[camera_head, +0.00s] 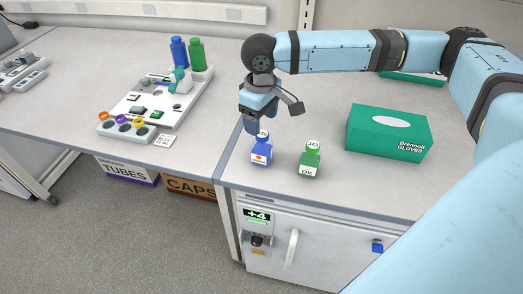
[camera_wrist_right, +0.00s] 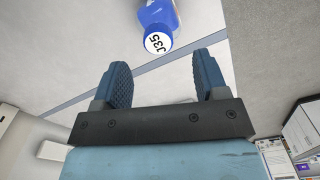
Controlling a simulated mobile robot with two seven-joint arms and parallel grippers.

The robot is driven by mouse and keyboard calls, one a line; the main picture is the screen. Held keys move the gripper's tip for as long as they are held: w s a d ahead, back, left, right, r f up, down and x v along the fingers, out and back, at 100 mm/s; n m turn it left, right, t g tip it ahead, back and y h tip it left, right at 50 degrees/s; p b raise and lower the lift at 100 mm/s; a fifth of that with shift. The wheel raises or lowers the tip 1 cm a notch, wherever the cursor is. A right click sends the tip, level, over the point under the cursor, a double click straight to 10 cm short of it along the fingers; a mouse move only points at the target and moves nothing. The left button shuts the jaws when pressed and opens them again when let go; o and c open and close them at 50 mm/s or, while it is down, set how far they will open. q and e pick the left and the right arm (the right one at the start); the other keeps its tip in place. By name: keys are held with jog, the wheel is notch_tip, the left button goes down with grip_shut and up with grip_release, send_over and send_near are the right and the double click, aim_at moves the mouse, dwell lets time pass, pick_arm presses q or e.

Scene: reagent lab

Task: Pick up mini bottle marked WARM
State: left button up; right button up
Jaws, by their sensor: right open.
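A small blue bottle (camera_head: 261,153) stands upright near the front edge of the right bench. Its white label carries an orange mark; its wording is too small to read. In the right wrist view the blue bottle (camera_wrist_right: 158,16) shows a white cap top reading J35. A small green bottle (camera_head: 309,160) marked OK stands to its right. I cannot read WARM on either one. My right gripper (camera_head: 250,122) is open, just above and behind the blue bottle. In the right wrist view its open fingers (camera_wrist_right: 162,70) are empty, with the bottle beyond their tips. My left gripper is out of view.
A green glove box (camera_head: 388,134) stands right of the bottles. A grey tray (camera_head: 190,108) with instruments and two larger bottles lies to the left. The bench front edge (camera_head: 320,205) is close to the small bottles. Open bench lies left of the blue bottle.

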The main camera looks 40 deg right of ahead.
aim_at(263, 134)
jog(key=shift+s+d+f, duration=0.1)
jog(key=shift+d+f, duration=0.05)
jog(key=shift+f, duration=2.9)
grip_shut()
